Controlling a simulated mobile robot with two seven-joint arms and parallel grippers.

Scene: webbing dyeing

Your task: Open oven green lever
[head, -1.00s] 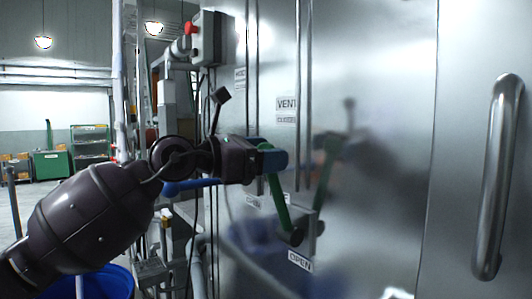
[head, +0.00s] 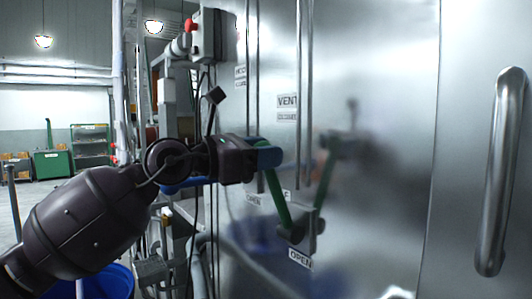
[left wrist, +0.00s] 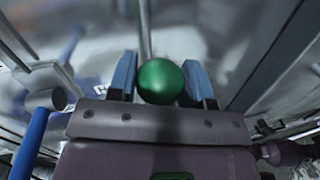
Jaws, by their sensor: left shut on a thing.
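The green lever (head: 278,203) is on the shiny metal oven wall, above a label that reads OPEN. It stands nearly upright, its top tilted a little to the left, with its pivot at the lower end. My left gripper (head: 268,157) is shut on the lever's upper end. In the left wrist view, the lever's round green knob (left wrist: 161,82) sits between the two blue fingers of my left gripper (left wrist: 162,84). The lever's shaft is mostly hidden behind the knob there. My right gripper is not in view.
A long vertical metal handle (head: 500,172) is on the panel at the right. A control box with a red button (head: 192,26) is at the upper left of the oven. A blue barrel (head: 108,283) stands at the lower left, below my arm. Cables hang near the arm.

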